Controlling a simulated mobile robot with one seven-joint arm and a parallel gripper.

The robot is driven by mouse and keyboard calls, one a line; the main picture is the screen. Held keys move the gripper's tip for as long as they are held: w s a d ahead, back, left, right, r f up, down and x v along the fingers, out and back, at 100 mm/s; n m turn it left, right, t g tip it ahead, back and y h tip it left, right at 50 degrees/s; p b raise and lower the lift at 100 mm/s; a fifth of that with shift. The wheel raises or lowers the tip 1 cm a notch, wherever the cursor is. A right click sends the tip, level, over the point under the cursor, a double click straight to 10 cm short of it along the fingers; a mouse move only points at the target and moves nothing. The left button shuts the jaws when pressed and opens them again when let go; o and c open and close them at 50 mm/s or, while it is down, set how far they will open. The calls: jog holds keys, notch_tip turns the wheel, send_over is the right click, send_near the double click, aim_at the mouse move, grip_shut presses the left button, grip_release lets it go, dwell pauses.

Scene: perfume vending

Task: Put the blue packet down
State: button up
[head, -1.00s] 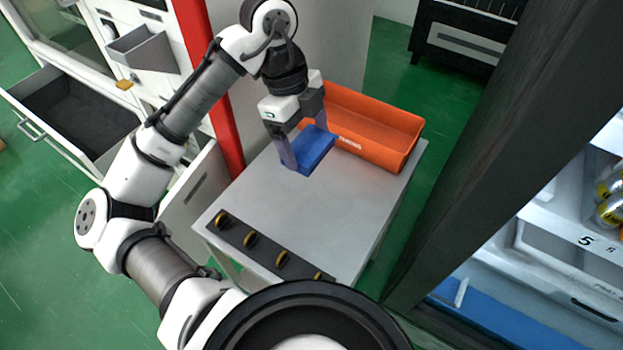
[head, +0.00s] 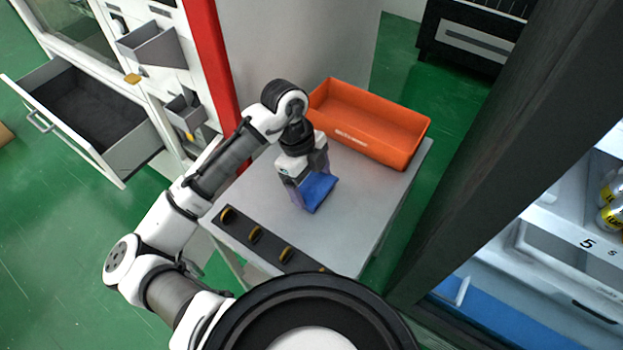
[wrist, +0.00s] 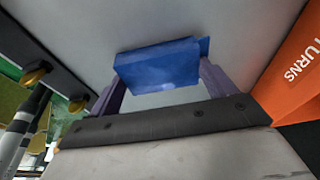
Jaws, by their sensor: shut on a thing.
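The blue packet (head: 319,190) is between the fingers of my gripper (head: 311,197), which is shut on it. In the head view it is over the middle of the grey tabletop (head: 360,215), in front of the orange bin. In the wrist view the packet (wrist: 158,66) lies across the two purple fingertips of my gripper (wrist: 160,80), with the grey surface behind it. I cannot tell whether the packet's underside touches the tabletop.
An orange bin (head: 415,150) stands at the table's back edge. A dark strip with several yellow-brown knobs (head: 255,233) runs along the front left edge. The tabletop right of the packet is clear. A dark cabinet post (head: 500,150) rises at the right.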

jog(key=shift+f, duration=0.1)
jog(key=shift+f, duration=0.15)
jog(key=o, duration=0.9)
jog(key=shift+r, duration=0.2)
jog(key=b+v, duration=0.1)
jog(key=v, duration=1.1)
jog(key=shift+b, duration=0.35)
jog(key=shift+s+r, duration=0.1)
